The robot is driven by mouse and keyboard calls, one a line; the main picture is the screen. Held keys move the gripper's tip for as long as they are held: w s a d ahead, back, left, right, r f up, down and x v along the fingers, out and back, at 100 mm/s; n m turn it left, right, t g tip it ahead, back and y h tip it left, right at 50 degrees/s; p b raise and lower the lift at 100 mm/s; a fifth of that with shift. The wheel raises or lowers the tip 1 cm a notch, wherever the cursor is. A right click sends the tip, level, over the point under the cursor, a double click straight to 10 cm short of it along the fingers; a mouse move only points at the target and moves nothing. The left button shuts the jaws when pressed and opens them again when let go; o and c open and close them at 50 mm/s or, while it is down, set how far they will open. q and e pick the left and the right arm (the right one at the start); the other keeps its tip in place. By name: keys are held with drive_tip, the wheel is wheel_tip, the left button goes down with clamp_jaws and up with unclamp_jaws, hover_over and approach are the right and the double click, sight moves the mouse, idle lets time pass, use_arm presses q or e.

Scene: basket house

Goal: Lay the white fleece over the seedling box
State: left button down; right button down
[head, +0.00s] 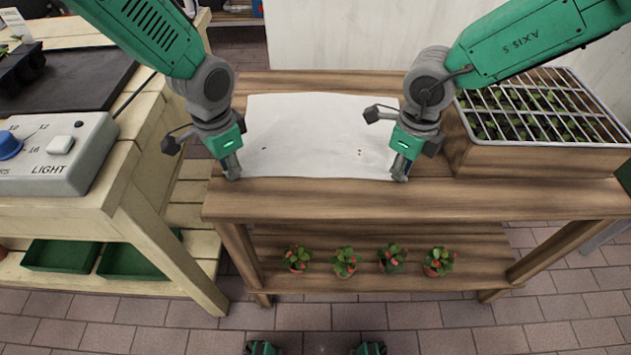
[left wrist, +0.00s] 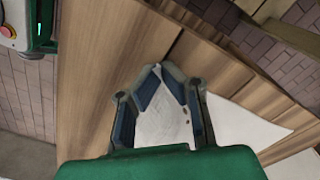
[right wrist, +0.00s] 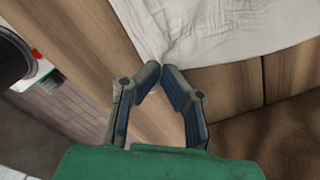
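The white fleece (head: 320,125) lies spread on the wooden bench, with a few small dark marks near its front edge. My left gripper (head: 232,172) is at its front left corner; in the left wrist view the fingertips (left wrist: 158,70) meet and fleece (left wrist: 165,122) shows between the fingers. My right gripper (head: 402,172) is at the front right corner; in the right wrist view its fingertips (right wrist: 161,70) are closed at the fleece (right wrist: 215,30), whose folds run toward them. The seedling box (head: 550,158) stands to the right, uncovered, with a wire grid over green seedlings.
The bench (head: 330,205) has a lower shelf with several small potted plants (head: 346,262). A pale table at the left carries a light control box (head: 75,150) and a dark mat (head: 75,80). A pale wall stands behind the bench. The bench's front strip is bare.

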use_arm(q)
drive_tip(key=shift+s+d+f, duration=0.15)
drive_tip(key=shift+s+f, duration=0.15)
use_arm(e)
drive_tip(key=shift+d+f, duration=0.15)
drive_tip(key=shift+d, duration=0.2)
